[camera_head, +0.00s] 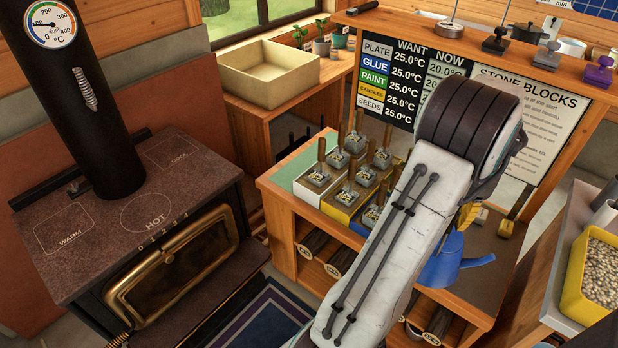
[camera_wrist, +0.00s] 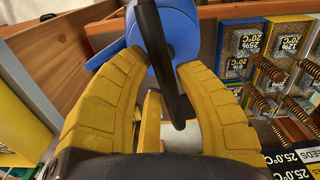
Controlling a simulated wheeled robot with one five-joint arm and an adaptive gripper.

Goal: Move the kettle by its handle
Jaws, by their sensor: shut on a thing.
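The blue kettle (camera_head: 452,265) is at the right end of the wooden shelf unit, partly hidden behind my arm, its spout pointing right. In the wrist view the kettle's blue body (camera_wrist: 180,32) is at the top, with its dark handle (camera_wrist: 172,75) running down between my yellow fingers. My gripper (camera_wrist: 161,64) is shut on the handle. In the head view only a bit of my gripper (camera_head: 468,214) shows, just above the kettle. I cannot tell whether the kettle's base touches the shelf top.
A dark stove (camera_head: 110,225) with marked warm, hot and cool spots stands at left. Handled stone blocks (camera_head: 362,177) sit in coloured bays left of my arm. A yellow bin of pebbles (camera_head: 590,290) stands at right. A sign board (camera_head: 530,130) is behind the kettle.

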